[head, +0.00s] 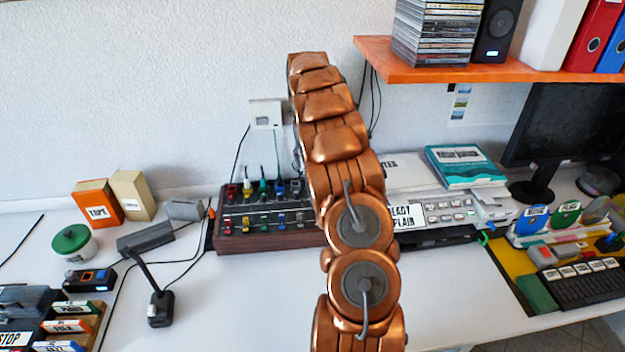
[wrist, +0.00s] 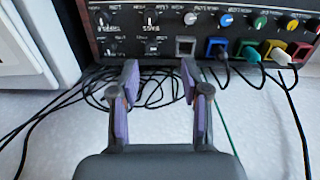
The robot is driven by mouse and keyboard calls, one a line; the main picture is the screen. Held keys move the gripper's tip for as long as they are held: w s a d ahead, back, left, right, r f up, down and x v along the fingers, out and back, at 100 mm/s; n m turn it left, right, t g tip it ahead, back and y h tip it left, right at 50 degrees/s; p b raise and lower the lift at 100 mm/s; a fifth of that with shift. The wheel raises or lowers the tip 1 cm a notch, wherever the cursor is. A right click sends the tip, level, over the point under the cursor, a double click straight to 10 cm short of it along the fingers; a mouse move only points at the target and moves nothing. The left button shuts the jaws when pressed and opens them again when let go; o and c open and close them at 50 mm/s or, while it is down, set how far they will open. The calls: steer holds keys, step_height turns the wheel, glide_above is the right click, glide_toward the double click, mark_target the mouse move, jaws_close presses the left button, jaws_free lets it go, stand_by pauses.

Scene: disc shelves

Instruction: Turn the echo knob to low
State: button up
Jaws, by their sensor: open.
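The mixer panel (head: 262,236) stands on the desk against the wall, with its right part hidden behind my arm in the head view. The wrist view shows the panel (wrist: 225,28) with the colour order reversed. Several black knobs with white pointer marks, such as one knob (wrist: 151,18) and another knob (wrist: 103,20), sit at its left. Their labels are too small to read, so I cannot tell which is the echo knob. My gripper (wrist: 159,76) is open and empty, its purple-padded fingers just short of the panel edge below these knobs. The head view hides it.
Black cables (wrist: 75,95) cross beneath. A white device (wrist: 35,50) stands left of the panel. An orange shelf (head: 480,75) overhangs the desk's right side.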

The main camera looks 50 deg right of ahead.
steer(key=shift+w+d+f, duration=0.1)
steer(key=shift+d+f, duration=0.9)
steer(key=shift+d, duration=0.2)
steer(key=shift+f+p, duration=1.15)
steer(key=shift+f, duration=2.65)
jaws_close()
